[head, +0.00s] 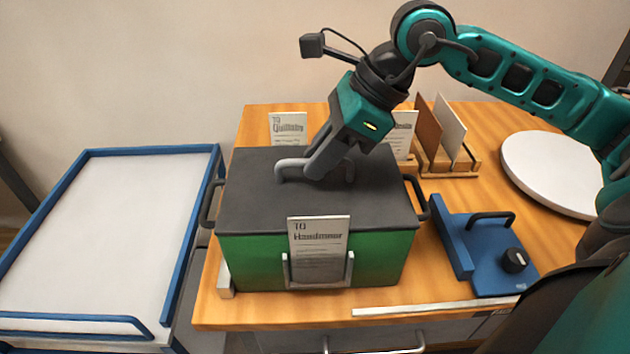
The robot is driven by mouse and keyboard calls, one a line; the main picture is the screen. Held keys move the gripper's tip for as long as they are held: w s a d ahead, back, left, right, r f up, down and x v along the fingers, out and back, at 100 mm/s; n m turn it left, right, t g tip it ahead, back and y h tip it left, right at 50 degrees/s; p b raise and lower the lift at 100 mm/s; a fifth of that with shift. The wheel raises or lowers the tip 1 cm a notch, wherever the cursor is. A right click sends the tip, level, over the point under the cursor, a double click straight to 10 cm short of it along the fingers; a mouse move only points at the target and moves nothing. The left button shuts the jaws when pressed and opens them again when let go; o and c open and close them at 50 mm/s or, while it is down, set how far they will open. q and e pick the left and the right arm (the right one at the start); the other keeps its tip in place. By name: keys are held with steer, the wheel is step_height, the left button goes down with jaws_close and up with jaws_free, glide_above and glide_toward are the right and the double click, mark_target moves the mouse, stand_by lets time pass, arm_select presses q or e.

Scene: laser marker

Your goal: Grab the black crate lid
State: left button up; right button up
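The black crate lid (255,196) lies flat on a green crate (252,258) on the wooden table. A grey bar handle (290,165) stands on top of the lid. My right gripper (322,166) reaches down from the upper right, with its grey fingers at the middle of this handle. The near finger covers part of the handle and the far one is mostly hidden, so I cannot tell whether they are closed on it. The lid rests on the crate with no visible gap. My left gripper is out of view.
A sign (318,243) stands in a holder on the crate's front. Behind are another sign (288,126) and a wooden rack (452,163) with upright panels. A blue device (478,250) and a white round plate (550,172) lie right. A blue-rimmed white cart (110,235) stands left.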

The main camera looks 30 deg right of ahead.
jaws_close()
stand_by(0.3)
